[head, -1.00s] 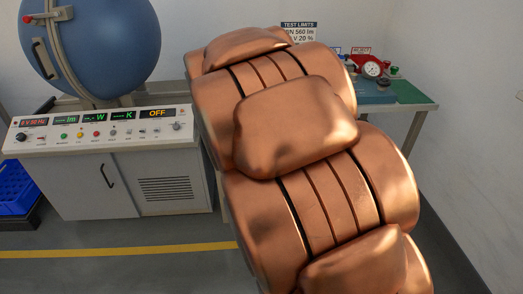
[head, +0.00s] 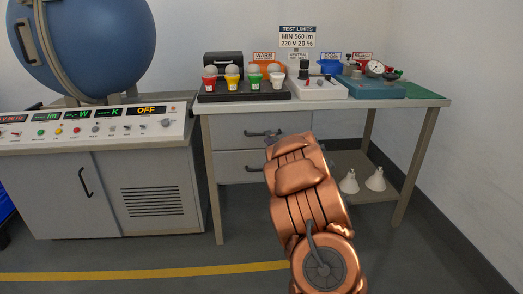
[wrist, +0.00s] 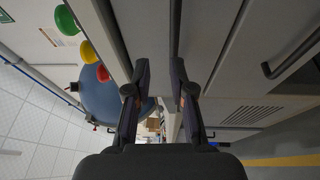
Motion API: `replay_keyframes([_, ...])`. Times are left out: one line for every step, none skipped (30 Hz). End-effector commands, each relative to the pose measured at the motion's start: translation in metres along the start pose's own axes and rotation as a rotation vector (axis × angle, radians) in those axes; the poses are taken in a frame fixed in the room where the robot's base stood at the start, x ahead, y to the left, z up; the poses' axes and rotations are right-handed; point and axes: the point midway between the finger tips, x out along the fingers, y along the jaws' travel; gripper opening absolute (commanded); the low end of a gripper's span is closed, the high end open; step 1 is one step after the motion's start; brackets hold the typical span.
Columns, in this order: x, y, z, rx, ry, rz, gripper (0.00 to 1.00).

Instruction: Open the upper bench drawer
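The upper bench drawer (head: 228,131) is a grey front under the bench top and looks shut. Its dark bar handle (head: 263,133) shows just above the end of my copper arm. In the head view my gripper is mostly hidden behind the arm, close to the drawer fronts. In the wrist view, which is turned sideways, my gripper (wrist: 161,75) has its two dark fingers apart, in front of grey panels. I cannot make out the upper handle between them.
The lower drawer (head: 228,165) is below, shut. Bulbs in coloured holders (head: 243,82) stand on the bench top (head: 330,102). The sphere console (head: 90,130) stands at left. Floor in front is clear.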

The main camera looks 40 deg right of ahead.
Motion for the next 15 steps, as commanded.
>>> replay_keyframes([-0.003, -0.017, 0.004, -0.015, 0.020, 0.029, 0.23])
replay_keyframes([-0.004, -0.020, 0.004, -0.023, 0.031, 0.043, 0.23])
replay_keyframes([-0.005, -0.024, 0.005, -0.032, 0.045, 0.060, 0.23])
replay_keyframes([-0.005, -0.026, 0.005, -0.037, 0.053, 0.072, 0.23])
replay_keyframes([-0.006, -0.027, 0.005, -0.041, 0.060, 0.082, 0.23])
replay_keyframes([-0.006, -0.028, 0.005, -0.045, 0.067, 0.091, 0.23])
replay_keyframes([-0.006, -0.028, 0.005, -0.048, 0.070, 0.095, 0.23])
replay_keyframes([-0.006, -0.028, 0.005, -0.050, 0.073, 0.099, 0.23])
replay_keyframes([-0.005, -0.028, 0.004, -0.052, 0.075, 0.102, 0.23])
replay_keyframes([-0.003, -0.027, 0.004, -0.053, 0.076, 0.104, 0.23])
replay_keyframes([-0.001, -0.027, 0.004, -0.053, 0.077, 0.105, 0.23])
replay_keyframes([0.002, -0.026, 0.003, -0.053, 0.077, 0.105, 0.23])
replay_keyframes([0.004, -0.026, 0.003, -0.052, 0.077, 0.105, 0.23])
replay_keyframes([0.007, -0.026, 0.003, -0.052, 0.077, 0.105, 0.23])
replay_keyframes([0.011, -0.026, 0.002, -0.052, 0.077, 0.104, 0.23])
